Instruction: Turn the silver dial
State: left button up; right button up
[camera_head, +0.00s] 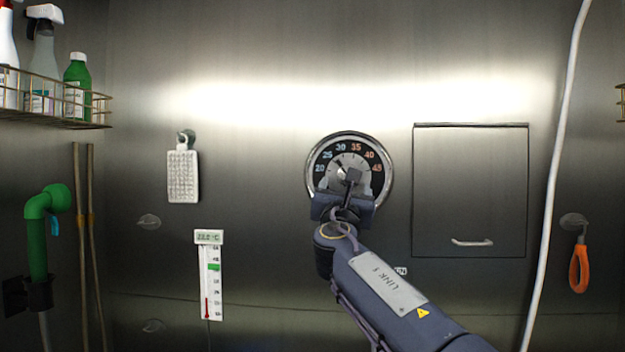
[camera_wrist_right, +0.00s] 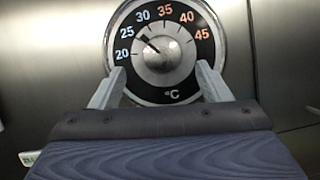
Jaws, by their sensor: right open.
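The silver dial (camera_head: 343,163) is the round knob at the centre of a black temperature ring on the steel back wall. In the right wrist view, the silver dial (camera_wrist_right: 164,57) shows its dark pointer tilted up-left, between 25 and 30. The ring is marked 20 to 45 °C. My right gripper (camera_wrist_right: 160,67) is open, one finger on each side of the dial's lower part. I cannot tell whether the fingers touch it. In the head view my right gripper (camera_head: 347,190) covers the ring's lower part. My left gripper is not in view.
A thermometer (camera_head: 208,275) with a low red column and a higher green marker hangs below left. A pale brush (camera_head: 183,175) hangs left of the dial, and a closed panel (camera_head: 470,185) is at right. A white hose (camera_head: 556,170) and orange-handled tool (camera_head: 579,268) are farther right.

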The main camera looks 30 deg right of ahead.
aim_at(345, 172)
jog(key=p+x, duration=0.4)
jog(key=x, duration=0.3)
jog(key=shift+d, duration=0.25)
jog(key=c, duration=1)
jog(key=shift+o, duration=0.2)
